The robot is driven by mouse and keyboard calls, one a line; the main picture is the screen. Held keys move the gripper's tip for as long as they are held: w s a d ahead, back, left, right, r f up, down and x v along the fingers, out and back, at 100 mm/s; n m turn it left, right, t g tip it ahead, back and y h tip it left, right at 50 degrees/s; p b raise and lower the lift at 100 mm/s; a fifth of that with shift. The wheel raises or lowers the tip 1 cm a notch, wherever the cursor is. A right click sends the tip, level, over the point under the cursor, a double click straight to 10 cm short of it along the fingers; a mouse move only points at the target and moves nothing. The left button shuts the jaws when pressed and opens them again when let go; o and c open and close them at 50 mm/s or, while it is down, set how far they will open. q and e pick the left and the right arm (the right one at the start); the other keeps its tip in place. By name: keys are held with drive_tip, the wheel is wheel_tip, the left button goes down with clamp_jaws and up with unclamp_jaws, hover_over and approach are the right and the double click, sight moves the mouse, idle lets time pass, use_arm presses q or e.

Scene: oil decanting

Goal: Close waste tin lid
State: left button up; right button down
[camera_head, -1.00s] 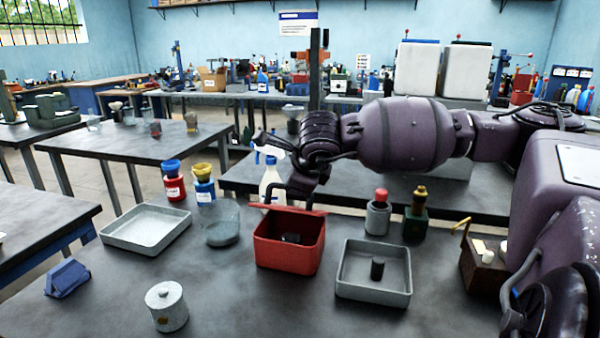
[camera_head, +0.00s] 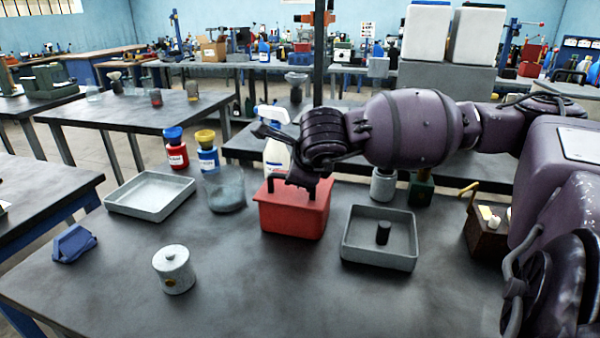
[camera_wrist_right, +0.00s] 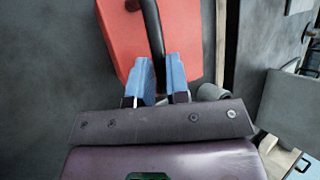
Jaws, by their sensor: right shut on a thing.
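The red waste tin (camera_head: 293,221) stands on the bench, left of a grey tray. Its red lid (camera_head: 318,196) lies flat over the opening, and I see no clear gap in the head view. My right gripper (camera_head: 296,182) is over the lid, partly hidden by its own wrist. In the right wrist view, my right gripper's blue fingertips (camera_wrist_right: 159,80) are shut on the dark handle (camera_wrist_right: 153,30) that crosses the red lid (camera_wrist_right: 119,42). The inside of the tin is hidden. My left gripper is in neither view.
A grey tray (camera_head: 350,255) with a dark cylinder (camera_head: 383,232) stands right of the tin. A glass bowl (camera_head: 226,195) and white spray bottle (camera_head: 276,155) are close by. A lidded pot (camera_head: 174,272) stands front left. The front middle of the bench is clear.

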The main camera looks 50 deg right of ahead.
sight(293, 197)
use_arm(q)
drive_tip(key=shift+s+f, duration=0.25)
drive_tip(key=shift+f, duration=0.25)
use_arm(e)
drive_tip(key=shift+s+a+f+g, duration=0.1)
drive_tip(key=shift+s+a+f, duration=0.05)
drive_tip(key=shift+f, duration=0.35)
drive_tip(key=shift+s+a+f+g, duration=0.1)
drive_tip(key=shift+s+a+f, duration=0.05)
drive_tip(key=shift+f, duration=0.3)
drive_tip(key=shift+s+a+f+g, duration=0.1)
drive_tip(key=shift+s+a+f, duration=0.05)
drive_tip(key=shift+f, duration=0.35)
drive_tip(key=c, duration=1.1)
unclamp_jaws()
drive_tip(key=shift+w+a, duration=0.1)
drive_tip(key=shift+a, duration=0.05)
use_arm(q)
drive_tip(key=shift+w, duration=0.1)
use_arm(e)
drive_tip(key=shift+r, duration=0.6)
use_arm(q)
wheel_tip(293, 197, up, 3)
drive_tip(key=p, duration=0.3)
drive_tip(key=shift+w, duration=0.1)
use_arm(e)
drive_tip(key=v, duration=1)
drive_tip(key=shift+d+r, duration=0.15)
drive_tip(key=shift+d, duration=0.1)
